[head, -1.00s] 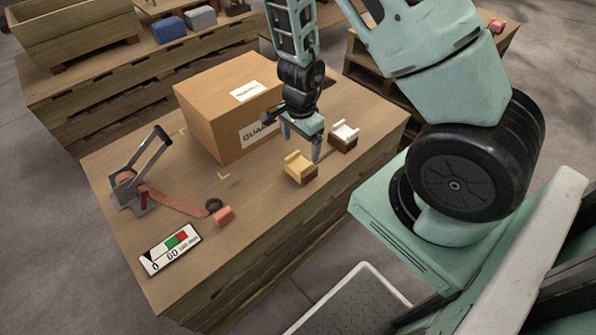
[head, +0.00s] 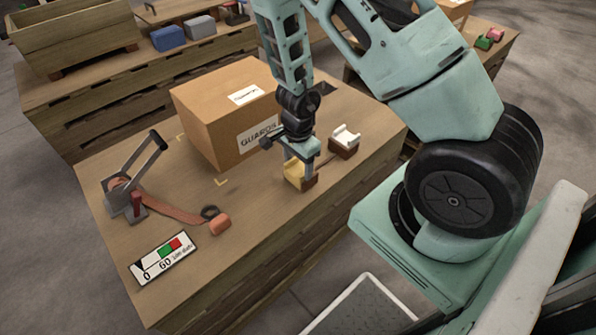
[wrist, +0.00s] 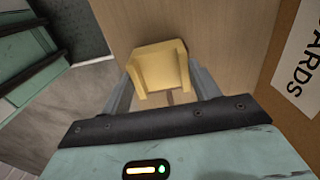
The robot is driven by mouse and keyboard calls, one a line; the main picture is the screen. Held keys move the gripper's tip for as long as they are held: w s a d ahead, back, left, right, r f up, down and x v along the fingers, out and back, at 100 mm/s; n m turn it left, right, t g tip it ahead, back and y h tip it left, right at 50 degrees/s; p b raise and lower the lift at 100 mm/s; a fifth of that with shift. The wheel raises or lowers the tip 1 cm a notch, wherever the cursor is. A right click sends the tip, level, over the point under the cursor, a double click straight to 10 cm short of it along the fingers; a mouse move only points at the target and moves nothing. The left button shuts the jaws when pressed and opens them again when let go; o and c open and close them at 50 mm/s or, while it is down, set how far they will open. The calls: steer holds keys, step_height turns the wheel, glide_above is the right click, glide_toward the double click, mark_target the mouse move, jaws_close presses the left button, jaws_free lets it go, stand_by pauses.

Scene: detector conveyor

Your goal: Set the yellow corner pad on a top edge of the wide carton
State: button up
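The yellow corner pad (head: 292,173) sits on a small brown block (head: 309,184) near the table's right front edge. It also shows in the wrist view (wrist: 158,67), between my two grey fingers. My gripper (head: 301,163) is low over the pad, pointing down, its fingers apart with one on each side of the pad. I cannot tell whether the fingers touch it. The wide carton (head: 212,125) stands behind and left of the pad, with labels on its top and front. Its side shows at the right in the wrist view (wrist: 277,95).
A white corner pad (head: 345,136) sits on another brown block right of my gripper. A strap tensioner (head: 133,180) with orange strap (head: 172,209) and a gauge card (head: 163,258) lie on the left. Bare tabletop (head: 250,215) lies in front of the carton.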

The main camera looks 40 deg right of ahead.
steer(key=shift+c, duration=1.2)
steer(key=shift+r, duration=0.1)
